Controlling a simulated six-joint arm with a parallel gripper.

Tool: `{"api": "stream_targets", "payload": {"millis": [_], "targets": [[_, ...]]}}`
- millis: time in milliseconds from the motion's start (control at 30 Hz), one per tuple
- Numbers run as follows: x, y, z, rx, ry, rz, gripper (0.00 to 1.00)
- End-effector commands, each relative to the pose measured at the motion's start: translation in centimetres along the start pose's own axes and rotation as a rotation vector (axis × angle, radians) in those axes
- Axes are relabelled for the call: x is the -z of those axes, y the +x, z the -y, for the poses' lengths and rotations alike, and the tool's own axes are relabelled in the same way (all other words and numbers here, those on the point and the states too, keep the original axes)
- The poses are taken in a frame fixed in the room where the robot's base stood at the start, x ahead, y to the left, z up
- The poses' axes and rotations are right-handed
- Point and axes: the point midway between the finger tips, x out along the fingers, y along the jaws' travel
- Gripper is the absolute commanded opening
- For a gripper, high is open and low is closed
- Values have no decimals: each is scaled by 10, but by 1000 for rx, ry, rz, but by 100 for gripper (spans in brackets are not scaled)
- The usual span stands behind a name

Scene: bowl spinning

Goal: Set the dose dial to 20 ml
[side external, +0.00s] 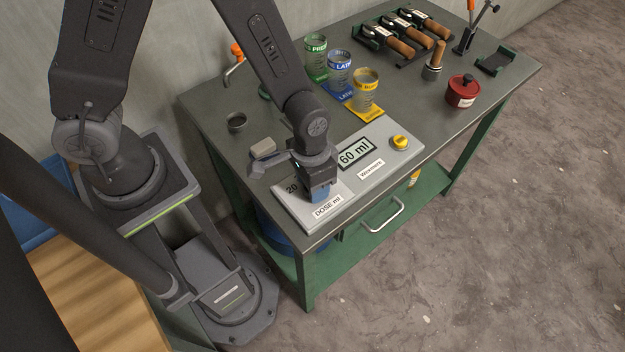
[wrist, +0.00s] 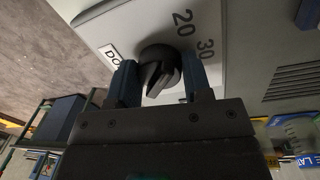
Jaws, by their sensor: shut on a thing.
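The dose panel (side external: 330,213) is a light grey plate at the table's front edge, with a "DOSE ml" label. Its display (side external: 356,153) reads 60 ml. The black dose dial (wrist: 160,70) shows in the wrist view between the two blue fingers of my gripper (wrist: 160,83). The numbers 20 (wrist: 183,22) and 30 (wrist: 205,49) are printed beside it. My gripper is shut on the dial. I cannot tell exactly where its pointer aims.
A yellow button (side external: 400,143) sits at the panel's right. Behind stand green (side external: 316,58), blue (side external: 339,73) and yellow (side external: 365,92) labelled cups. A red pot (side external: 462,91), a tamper (side external: 434,62) and wooden-handled tools (side external: 402,46) are farther back. A small dark cup (side external: 236,122) stands left.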

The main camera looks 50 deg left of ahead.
Motion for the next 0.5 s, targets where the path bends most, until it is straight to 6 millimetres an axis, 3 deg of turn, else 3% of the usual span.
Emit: {"api": "stream_targets", "payload": {"millis": [300,333,500], "targets": [[1,-1,0,-1,-4,-5,22],[1,-1,0,-1,-4,-5,47],[1,-1,0,-1,-3,-3,64]]}}
